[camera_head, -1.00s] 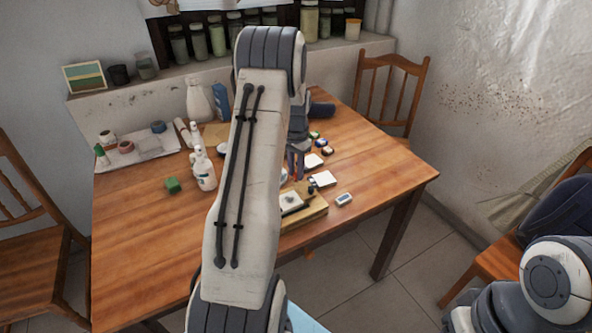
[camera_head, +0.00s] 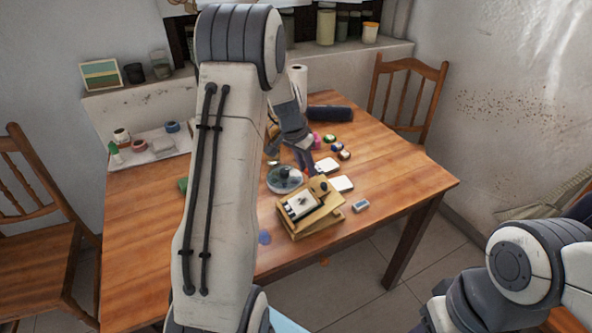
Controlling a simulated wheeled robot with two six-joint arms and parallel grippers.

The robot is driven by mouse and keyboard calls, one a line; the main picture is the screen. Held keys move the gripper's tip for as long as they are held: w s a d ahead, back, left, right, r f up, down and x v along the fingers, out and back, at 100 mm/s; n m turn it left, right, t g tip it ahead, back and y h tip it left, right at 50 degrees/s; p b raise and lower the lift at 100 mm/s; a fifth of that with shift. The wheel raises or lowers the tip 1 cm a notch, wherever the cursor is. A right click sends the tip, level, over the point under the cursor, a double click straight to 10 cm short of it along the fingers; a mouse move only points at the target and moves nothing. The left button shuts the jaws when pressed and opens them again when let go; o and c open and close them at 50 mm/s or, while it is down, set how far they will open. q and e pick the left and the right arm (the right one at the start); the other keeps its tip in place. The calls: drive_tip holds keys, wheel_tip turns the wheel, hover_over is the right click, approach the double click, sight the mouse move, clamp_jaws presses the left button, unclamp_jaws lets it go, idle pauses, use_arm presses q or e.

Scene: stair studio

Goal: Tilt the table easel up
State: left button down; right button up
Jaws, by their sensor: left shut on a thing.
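The table easel (camera_head: 290,224) is a small light wooden stand on the table, with a pale picture (camera_head: 300,205) clipped on its panel. The panel sits at a tilt above its base, its far edge raised. A dark knob (camera_head: 319,184) shows at the panel's far edge. My left gripper (camera_head: 311,172) reaches down at this far edge, shut on the easel's panel; the exact contact is small and hard to see. My left arm covers much of the table's left half. My right arm shows at the lower right, but its gripper is out of view.
A round palette (camera_head: 284,179) lies left of the easel. White blocks (camera_head: 342,184), a small eraser-like piece (camera_head: 361,205) and paint pots (camera_head: 337,147) lie to the right and behind. A paper roll (camera_head: 298,84) stands at the back. The table's right side is clear.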

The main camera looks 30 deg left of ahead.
use_arm(q)
drive_tip(key=shift+s+a+r, duration=0.25)
drive_tip(key=shift+s+r, duration=0.15)
drive_tip(key=shift+s, duration=0.1)
drive_tip(key=shift+s+a+r, duration=0.25)
drive_tip(key=shift+s+r, duration=0.15)
drive_tip(key=shift+s, duration=0.05)
drive_tip(key=shift+s+a, duration=0.1)
drive_tip(key=shift+s, duration=0.1)
drive_tip(key=c, duration=0.7)
unclamp_jaws()
drive_tip(key=shift+a, duration=0.1)
drive_tip(key=shift+c, duration=0.2)
drive_tip(key=v, duration=1)
drive_tip(key=shift+w+r, duration=0.15)
drive_tip(key=shift+r, duration=0.15)
